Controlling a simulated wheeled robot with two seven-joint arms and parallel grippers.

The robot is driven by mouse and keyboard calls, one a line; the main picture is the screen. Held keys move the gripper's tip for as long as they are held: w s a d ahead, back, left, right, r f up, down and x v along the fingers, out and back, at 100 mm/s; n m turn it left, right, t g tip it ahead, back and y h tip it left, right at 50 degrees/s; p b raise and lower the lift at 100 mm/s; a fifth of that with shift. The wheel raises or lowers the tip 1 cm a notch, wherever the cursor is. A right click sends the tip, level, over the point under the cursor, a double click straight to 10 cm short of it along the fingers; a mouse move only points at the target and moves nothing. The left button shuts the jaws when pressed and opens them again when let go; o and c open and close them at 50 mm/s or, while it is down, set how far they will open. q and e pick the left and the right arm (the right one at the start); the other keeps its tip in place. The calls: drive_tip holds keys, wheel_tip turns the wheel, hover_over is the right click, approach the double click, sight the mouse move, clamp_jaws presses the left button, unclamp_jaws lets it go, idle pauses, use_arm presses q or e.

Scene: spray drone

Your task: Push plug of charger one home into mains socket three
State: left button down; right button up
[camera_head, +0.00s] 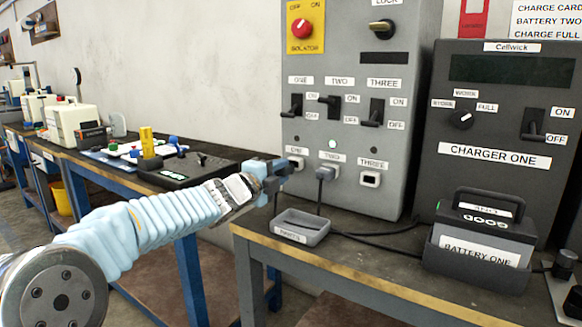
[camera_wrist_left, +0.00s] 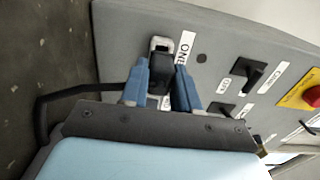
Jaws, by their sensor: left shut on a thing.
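My left gripper (camera_head: 281,168) reaches the grey mains panel at the socket labelled ONE (camera_wrist_left: 161,44). Its blue fingers (camera_wrist_left: 160,72) are shut on a black plug (camera_wrist_left: 160,85) at that socket, with a black cable trailing off to the left in the wrist view. How deep this plug sits I cannot tell. A second grey plug (camera_head: 326,172) is in socket two, its cable hanging down. Socket three (camera_head: 370,179) is empty, with a pale rim. Charger one (camera_head: 490,185) stands to the right of the panel. My right gripper is not in view.
A grey tray (camera_head: 301,227) lies on the bench below the sockets, with black cables (camera_head: 385,232) running right behind it. Battery one (camera_head: 480,245) sits in a holder before the charger. Switches (camera_head: 376,112) and a red isolator knob (camera_head: 302,28) are above the sockets.

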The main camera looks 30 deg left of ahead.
sight(278, 172)
use_arm(q)
drive_tip(key=shift+s+a, duration=0.1)
drive_tip(key=shift+s, duration=1.45)
